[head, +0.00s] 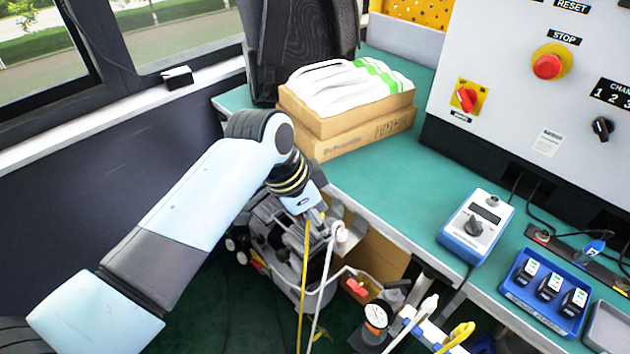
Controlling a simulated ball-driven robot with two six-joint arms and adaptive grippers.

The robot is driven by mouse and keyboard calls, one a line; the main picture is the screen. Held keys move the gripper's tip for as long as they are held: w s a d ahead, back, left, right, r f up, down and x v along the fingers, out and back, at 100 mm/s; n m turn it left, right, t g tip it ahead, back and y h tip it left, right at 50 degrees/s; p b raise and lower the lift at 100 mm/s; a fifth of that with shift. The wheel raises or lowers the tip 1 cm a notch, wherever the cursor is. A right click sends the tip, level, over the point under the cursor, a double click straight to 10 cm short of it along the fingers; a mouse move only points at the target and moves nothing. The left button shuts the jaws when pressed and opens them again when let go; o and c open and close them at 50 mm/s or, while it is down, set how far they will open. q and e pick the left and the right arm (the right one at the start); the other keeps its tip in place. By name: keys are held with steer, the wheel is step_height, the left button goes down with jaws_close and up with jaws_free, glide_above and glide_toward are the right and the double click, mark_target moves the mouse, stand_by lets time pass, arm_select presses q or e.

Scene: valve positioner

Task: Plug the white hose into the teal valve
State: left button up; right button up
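My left arm reaches in from the left, and its gripper (318,222) points down just past the front edge of the teal bench. A white hose (323,280) with a pale rounded end (340,233) hangs close by the gripper. A yellow hose (304,275) hangs beside it. I cannot tell whether the fingers are shut on either hose. A second white hose-like piece (424,309) stands lower right, beside a round pressure gauge (376,316). I cannot pick out a teal valve with certainty.
Cardboard boxes (340,130) topped by a white-green bundle (350,90) sit on the teal bench (410,180). A blue-white meter (476,226) and a blue tray (518,292) stand at right, below a grey control panel (500,80). A grey cart-like thing (268,250) stands behind the gripper.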

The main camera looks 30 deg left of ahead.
mark_target(339, 232)
arm_select(q)
steer(key=x, duration=0.3)
steer(key=w+b+x, duration=0.1)
steer(key=x, duration=0.4)
steer(key=shift+w+d+b, duration=0.35)
steer(key=shift+d, duration=0.15)
steer(key=shift+w+d+f, duration=0.1)
steer(key=shift+f, duration=0.25)
arm_select(e)
steer(key=shift+s+a+f, duration=0.1)
steer(key=shift+s+f, duration=0.6)
steer(key=shift+f, duration=0.05)
arm_select(q)
jaws_close()
steer(key=c, duration=0.7)
jaws_free()
jaws_close()
arm_select(e)
steer(key=shift+d, duration=0.4)
